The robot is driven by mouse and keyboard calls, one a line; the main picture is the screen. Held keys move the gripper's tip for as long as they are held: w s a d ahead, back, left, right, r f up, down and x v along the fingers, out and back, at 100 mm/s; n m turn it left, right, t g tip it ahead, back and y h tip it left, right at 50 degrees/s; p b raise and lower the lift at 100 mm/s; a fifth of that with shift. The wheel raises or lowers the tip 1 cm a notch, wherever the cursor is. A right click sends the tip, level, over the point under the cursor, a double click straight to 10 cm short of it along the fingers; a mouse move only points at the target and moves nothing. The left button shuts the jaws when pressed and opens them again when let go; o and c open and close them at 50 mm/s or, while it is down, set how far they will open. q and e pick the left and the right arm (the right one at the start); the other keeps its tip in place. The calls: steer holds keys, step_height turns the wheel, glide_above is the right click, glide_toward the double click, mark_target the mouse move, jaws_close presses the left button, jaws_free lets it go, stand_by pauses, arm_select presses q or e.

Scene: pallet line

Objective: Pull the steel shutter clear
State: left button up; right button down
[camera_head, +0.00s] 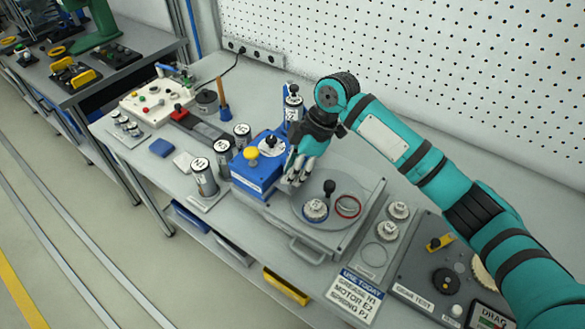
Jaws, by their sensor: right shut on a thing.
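My right gripper (294,176) points down between the blue box and the round recess of a grey steel fixture (328,238). Its fingers are closed at the fixture's back left edge. They hold a part that I take to be the steel shutter's grip, but the fingers hide it. The round recess shows a white-topped labelled part, a red ring (348,206) and an upright black knob (329,187). A grey handle (306,251) sticks out at the fixture's front. My left gripper is not in view.
The blue box (257,178) with a yellow knob stands left of the fixture, close to my gripper. Labelled canisters (204,177) stand further left. A tray of round parts (381,230) and a dark tester panel (433,262) lie to the right.

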steer(key=s+a+p, duration=0.1)
steer(key=s, duration=0.1)
steer(key=s+a+p, duration=0.2)
steer(key=shift+s+a, duration=0.1)
steer(key=shift+s, duration=0.1)
steer(key=c, duration=1.1)
jaws_free()
steer(key=shift+c, duration=0.2)
steer(key=v, duration=1.2)
